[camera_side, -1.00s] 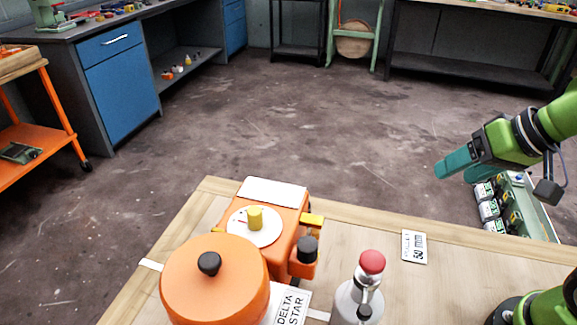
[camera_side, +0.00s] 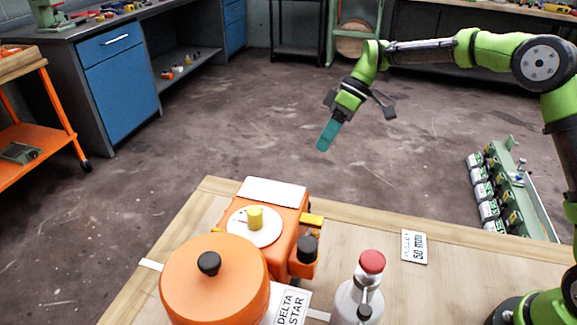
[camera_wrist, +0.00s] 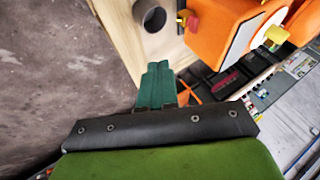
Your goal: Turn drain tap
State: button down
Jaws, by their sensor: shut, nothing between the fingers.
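An orange machine (camera_side: 283,208) stands on the wooden table, with a yellow knob (camera_side: 255,218) on a white dial. I cannot tell which of these fittings is the drain tap. In the wrist view a small red and yellow fitting (camera_wrist: 187,20) shows on the orange machine (camera_wrist: 222,30). My gripper (camera_side: 323,145), with teal fingers, is shut and empty. It hangs in the air above and behind the machine, apart from it. Its fingers also show in the wrist view (camera_wrist: 158,72).
A round orange lid with a black knob (camera_side: 209,263) is in front of the machine. A silver bottle with a red cap (camera_side: 371,262) stands to the right. A small label card (camera_side: 414,247) lies on the table (camera_side: 470,270). The table's right part is mostly clear.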

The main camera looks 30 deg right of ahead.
jog(key=shift+n, duration=0.8)
jog(key=x, duration=0.9)
jog(key=shift+s+a+r, duration=0.15)
jog(key=shift+a, duration=0.3)
jog(key=shift+s+a, duration=1.4)
jog(key=shift+a, duration=0.1)
